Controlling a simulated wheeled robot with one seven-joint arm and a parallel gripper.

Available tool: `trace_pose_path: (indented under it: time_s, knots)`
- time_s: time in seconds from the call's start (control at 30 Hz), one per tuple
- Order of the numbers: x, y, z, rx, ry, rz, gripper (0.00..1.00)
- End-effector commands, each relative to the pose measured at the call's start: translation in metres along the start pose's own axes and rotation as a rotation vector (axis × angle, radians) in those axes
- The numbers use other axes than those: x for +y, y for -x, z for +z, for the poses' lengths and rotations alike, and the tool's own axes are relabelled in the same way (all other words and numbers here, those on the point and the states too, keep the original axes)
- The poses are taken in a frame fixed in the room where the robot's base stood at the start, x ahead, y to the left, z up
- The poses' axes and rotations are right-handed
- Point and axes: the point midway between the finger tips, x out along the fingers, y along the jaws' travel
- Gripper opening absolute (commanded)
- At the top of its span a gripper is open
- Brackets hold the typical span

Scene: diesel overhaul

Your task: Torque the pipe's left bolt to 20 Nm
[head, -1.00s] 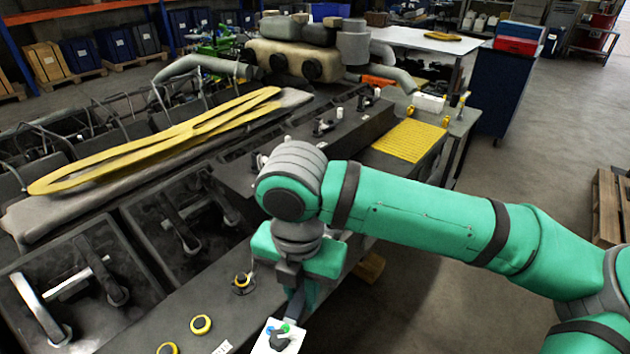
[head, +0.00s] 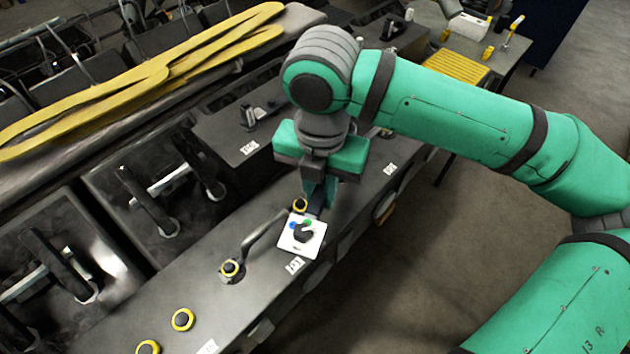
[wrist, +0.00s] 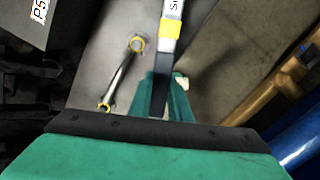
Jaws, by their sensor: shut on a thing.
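The short grey pipe (head: 263,232) lies on the dark bench top, with one round black-and-yellow bolt at each end. Its left bolt (head: 232,268) is uncovered; its right bolt (head: 300,204) is close beside my gripper (head: 318,200). Both bolts and the pipe (wrist: 122,75) also show in the wrist view. My gripper (wrist: 166,98) is shut on a grey bar-like tool (wrist: 167,50) with a yellow band and a partly visible white label. In the head view a white square plate (head: 313,243) with a dark knob and blue and green marks shows just below my gripper. The tool's far end is out of the wrist view.
More black-and-yellow round pieces (head: 182,320) sit along the bench at lower left. Dark trays with handles (head: 150,200) lie left of the pipe. A grey block (head: 235,135) stands behind. Open floor (head: 370,290) lies right of the bench edge.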

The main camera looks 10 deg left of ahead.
Motion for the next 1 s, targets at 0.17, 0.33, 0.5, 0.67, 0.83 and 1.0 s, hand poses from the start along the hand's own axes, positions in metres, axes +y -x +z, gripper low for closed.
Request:
trace_pose_path:
  time_s: [0.17, 0.33, 0.5, 0.67, 0.83, 1.0]
  knots:
    - [-0.023, -0.005, 0.001, -0.001, 0.121, 0.004, 0.0]
    - [-0.043, -0.013, 0.005, 0.0, 0.248, 0.007, 0.0]
    - [-0.063, -0.021, 0.011, -0.001, 0.371, 0.009, 0.0]
    - [-0.079, -0.029, 0.019, -0.001, 0.484, 0.013, 0.0]
    - [-0.094, -0.036, 0.028, -0.002, 0.598, 0.015, 0.0]
    - [-0.098, -0.06, 0.029, 0.0, 0.628, 0.013, 0.0]
